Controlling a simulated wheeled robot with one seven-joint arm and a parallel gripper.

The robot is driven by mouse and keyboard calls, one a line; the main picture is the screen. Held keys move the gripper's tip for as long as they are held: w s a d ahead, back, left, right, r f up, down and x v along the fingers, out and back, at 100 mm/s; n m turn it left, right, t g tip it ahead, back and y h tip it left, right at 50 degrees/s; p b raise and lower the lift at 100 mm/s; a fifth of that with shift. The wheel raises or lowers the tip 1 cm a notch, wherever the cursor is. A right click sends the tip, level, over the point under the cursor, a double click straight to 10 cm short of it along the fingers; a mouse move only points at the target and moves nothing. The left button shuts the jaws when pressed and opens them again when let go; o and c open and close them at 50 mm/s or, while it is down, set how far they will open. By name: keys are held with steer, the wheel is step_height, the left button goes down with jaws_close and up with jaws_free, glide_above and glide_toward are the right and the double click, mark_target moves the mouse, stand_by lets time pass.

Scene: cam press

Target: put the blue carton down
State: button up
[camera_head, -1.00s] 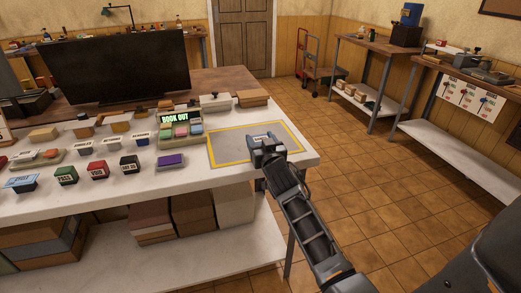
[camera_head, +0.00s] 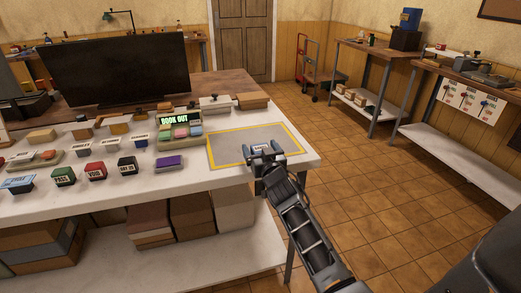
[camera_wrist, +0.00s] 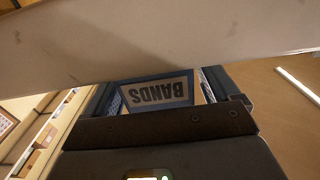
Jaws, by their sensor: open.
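The blue carton (camera_head: 260,148) shows as a small piece with a white label, just beyond my gripper (camera_head: 265,152), at the front right of the yellow-outlined grey mat (camera_head: 228,146). My gripper (camera_wrist: 160,98) is open, with one finger on each side of the carton. I cannot tell whether either finger touches it. Its lower part is hidden by my gripper.
The white counter (camera_head: 110,200) holds stamps, a purple block (camera_head: 169,160) and a "BOOK OUT" display (camera_head: 178,119) left of the mat. A dark monitor (camera_head: 115,68) stands behind. The mat's rear is bare. Open floor lies right of the counter.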

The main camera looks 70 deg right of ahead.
steer(key=shift+r, duration=0.1)
steer(key=b+v, duration=0.3)
steer(key=v, duration=0.9)
steer(key=shift+b, duration=0.4)
